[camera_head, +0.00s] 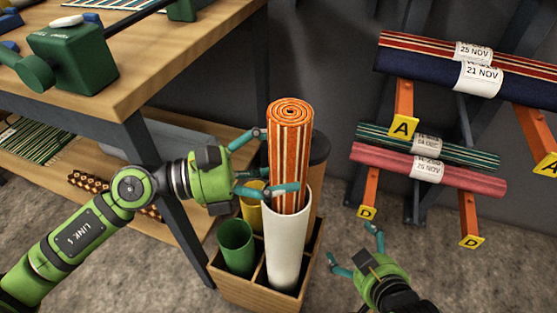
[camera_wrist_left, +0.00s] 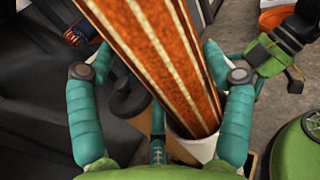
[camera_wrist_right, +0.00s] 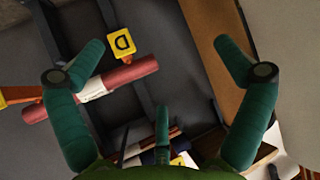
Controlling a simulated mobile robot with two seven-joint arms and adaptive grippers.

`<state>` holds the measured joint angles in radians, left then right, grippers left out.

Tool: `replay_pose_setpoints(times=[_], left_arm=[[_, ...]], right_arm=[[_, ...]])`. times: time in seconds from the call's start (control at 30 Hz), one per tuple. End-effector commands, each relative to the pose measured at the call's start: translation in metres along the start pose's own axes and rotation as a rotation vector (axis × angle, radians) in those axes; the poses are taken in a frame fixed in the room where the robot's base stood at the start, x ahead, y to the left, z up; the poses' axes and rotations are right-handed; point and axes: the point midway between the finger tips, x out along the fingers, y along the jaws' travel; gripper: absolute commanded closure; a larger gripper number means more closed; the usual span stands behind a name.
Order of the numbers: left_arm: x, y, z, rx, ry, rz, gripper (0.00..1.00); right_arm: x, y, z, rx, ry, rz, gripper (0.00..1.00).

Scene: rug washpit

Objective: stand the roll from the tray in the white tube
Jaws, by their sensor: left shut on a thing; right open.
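The orange roll with cream stripes (camera_head: 290,145) stands upright, its lower end inside the mouth of the white tube (camera_head: 285,245). The white tube stands in a compartment of a wooden crate (camera_head: 245,295). My left gripper (camera_head: 278,162) is shut on the roll just above the tube's rim. In the left wrist view the roll (camera_wrist_left: 165,60) runs between the fingers down into the white tube (camera_wrist_left: 205,148). My right gripper (camera_head: 355,250) is open and empty, to the right of the crate. How deep the roll sits is hidden by the tube. I see no tray clearly.
A green tube (camera_head: 236,245) and a yellow tube (camera_head: 251,205) stand in the crate, with a dark-topped brown tube behind. A workbench (camera_head: 165,75) is at left. A rack with labelled rolls (camera_head: 430,170) is at right.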

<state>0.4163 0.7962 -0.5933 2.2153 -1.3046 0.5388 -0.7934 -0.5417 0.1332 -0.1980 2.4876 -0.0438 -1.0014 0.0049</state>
Motion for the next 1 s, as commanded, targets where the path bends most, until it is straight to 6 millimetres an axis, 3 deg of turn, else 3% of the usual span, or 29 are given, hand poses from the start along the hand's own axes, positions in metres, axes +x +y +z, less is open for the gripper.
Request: replay_pose_setpoints(times=[0.4, 0.87, 0.9, 0.93, 1.0], left_arm=[[0.000, 0.000, -0.004, 0.001, -0.004, 0.001, 0.76], [0.000, 0.000, -0.004, 0.001, -0.004, 0.001, 0.76], [0.000, 0.000, -0.004, 0.001, -0.004, 0.001, 0.12], [0.000, 0.000, -0.004, 0.001, -0.004, 0.001, 0.00], [0.000, 0.000, -0.004, 0.001, -0.004, 0.001, 0.00]], right_arm=[[0.001, -0.005, -0.027, -0.009, 0.131, -0.008, 0.00], [0.000, -0.006, -0.032, -0.010, 0.156, -0.009, 0.00], [0.000, -0.006, -0.032, -0.010, 0.156, -0.009, 0.00], [0.000, -0.006, -0.032, -0.010, 0.156, -0.009, 0.00], [0.000, -0.006, -0.032, -0.010, 0.156, -0.009, 0.00]])
